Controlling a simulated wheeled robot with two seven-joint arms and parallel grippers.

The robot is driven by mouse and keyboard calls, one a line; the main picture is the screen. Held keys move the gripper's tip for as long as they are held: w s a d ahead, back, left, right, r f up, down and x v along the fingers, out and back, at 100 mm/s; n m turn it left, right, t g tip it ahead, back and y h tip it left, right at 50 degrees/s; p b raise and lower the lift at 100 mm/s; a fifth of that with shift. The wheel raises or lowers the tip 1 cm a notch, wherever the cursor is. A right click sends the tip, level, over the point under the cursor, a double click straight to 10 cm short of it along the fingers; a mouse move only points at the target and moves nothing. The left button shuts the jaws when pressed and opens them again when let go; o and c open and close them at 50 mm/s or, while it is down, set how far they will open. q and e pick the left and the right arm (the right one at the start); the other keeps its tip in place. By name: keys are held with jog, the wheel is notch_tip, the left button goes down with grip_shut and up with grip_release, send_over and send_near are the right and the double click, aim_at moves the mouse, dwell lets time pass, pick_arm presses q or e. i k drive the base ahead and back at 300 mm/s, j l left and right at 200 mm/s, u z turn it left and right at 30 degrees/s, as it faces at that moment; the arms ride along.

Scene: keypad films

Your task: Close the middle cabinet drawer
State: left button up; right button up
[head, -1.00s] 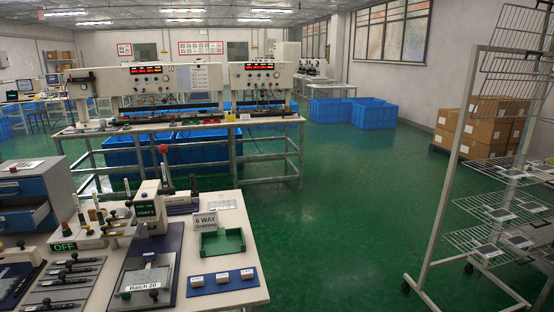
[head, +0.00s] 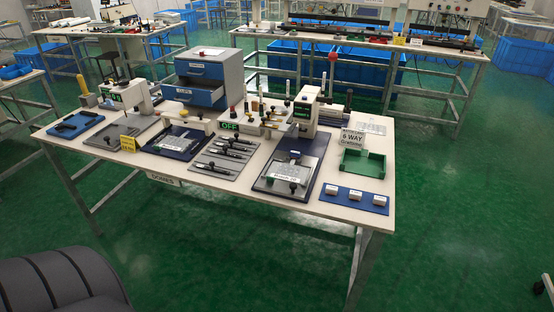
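A small grey cabinet (head: 232,68) with blue drawer fronts stands at the back of the workbench, left of its middle. Its upper drawer front (head: 199,71) sits close to the cabinet face. The drawer below it (head: 194,95) carries a pale label and juts out toward the front. Two drawer fronts show; the cabinet's lower part is hidden behind bench equipment, so a third drawer cannot be made out. Neither of my grippers is in view.
The workbench (head: 330,208) holds presses, a green OFF display (head: 229,126), levers and fixture plates in front of the cabinet. A green tray (head: 362,163) is at right. A dark ribbed shape (head: 62,283) fills the lower left corner. The green floor before the bench is clear.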

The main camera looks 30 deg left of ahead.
aim_at(189, 89)
jog(key=u, duration=1.65)
